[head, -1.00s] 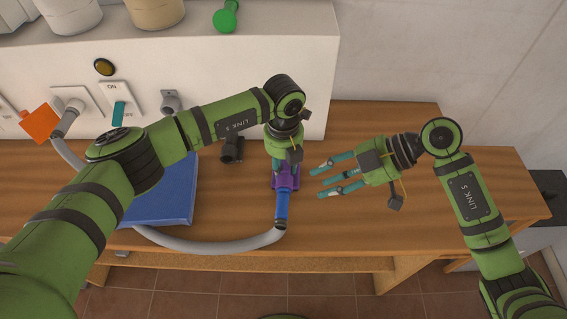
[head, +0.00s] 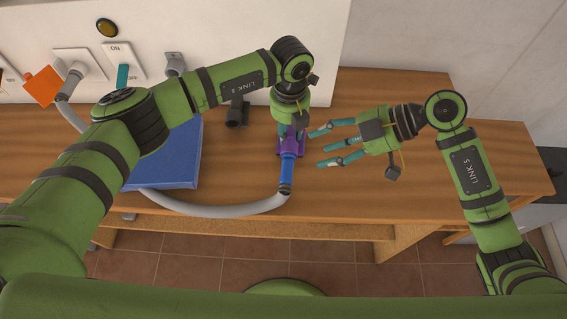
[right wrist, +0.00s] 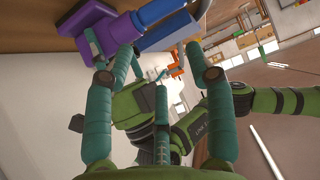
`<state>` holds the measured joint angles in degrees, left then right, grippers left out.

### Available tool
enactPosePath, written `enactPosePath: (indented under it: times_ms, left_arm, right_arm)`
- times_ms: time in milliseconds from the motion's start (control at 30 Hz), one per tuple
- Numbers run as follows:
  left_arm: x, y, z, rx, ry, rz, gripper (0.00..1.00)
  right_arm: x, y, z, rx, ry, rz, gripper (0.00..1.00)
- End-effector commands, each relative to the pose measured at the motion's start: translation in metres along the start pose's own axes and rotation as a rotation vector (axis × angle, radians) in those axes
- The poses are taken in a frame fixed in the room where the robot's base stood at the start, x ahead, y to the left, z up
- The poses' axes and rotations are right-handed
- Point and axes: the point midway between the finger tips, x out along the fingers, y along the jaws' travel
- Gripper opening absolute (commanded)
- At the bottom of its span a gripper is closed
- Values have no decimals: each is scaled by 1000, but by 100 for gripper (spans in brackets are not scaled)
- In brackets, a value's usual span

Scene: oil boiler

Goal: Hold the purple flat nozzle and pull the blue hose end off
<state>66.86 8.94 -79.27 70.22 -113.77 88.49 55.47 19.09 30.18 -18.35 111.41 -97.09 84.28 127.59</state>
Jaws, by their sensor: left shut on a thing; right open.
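The purple flat nozzle (head: 291,146) is on the wooden table, and it also shows at the upper left of the right wrist view (right wrist: 85,22). My left gripper (head: 287,135) is shut on the nozzle from above, and its fingers partly hide it. The blue hose end (head: 287,172) is joined to the nozzle and points toward the table's front edge; it also shows in the right wrist view (right wrist: 152,12). The grey hose (head: 235,209) runs from it in a curve to the left. My right gripper (head: 335,144) is open and empty, just right of the nozzle and hose end.
A blue flat box (head: 165,158) lies on the table at the left, partly under my left arm. A black fitting (head: 237,112) stands behind my left gripper. The white boiler housing (head: 215,40) bounds the back. Table to the right of my right gripper is free.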

Motion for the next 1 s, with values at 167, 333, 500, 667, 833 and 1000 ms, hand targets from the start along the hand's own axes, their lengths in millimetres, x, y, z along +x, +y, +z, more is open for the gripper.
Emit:
enactPosePath:
  times_ms: [167, 333, 500, 667, 833, 1000]
  left_arm:
    - [0, 0, 0, 0, 0, 0, 0]
    - [0, 0, 0, 0, -1, 0, 0]
    - [0, 0, 0, 0, -1, 0, 0]
    - [0, 0, 0, 0, -1, 0, 0]
    - [0, 0, 0, 0, -1, 0, 0]
    - [0, 0, 0, 0, -1, 0, 0]
  right_arm:
    - [45, -11, -29, -49, 183, 56, 55]
    - [85, -23, -69, -79, 410, 189, 55]
    - [107, -33, -102, -49, 598, 372, 55]
    - [113, -41, -121, 31, 716, 577, 55]
    - [110, -50, -123, 164, 758, 816, 55]
    - [104, -66, -108, 340, 702, 1048, 55]
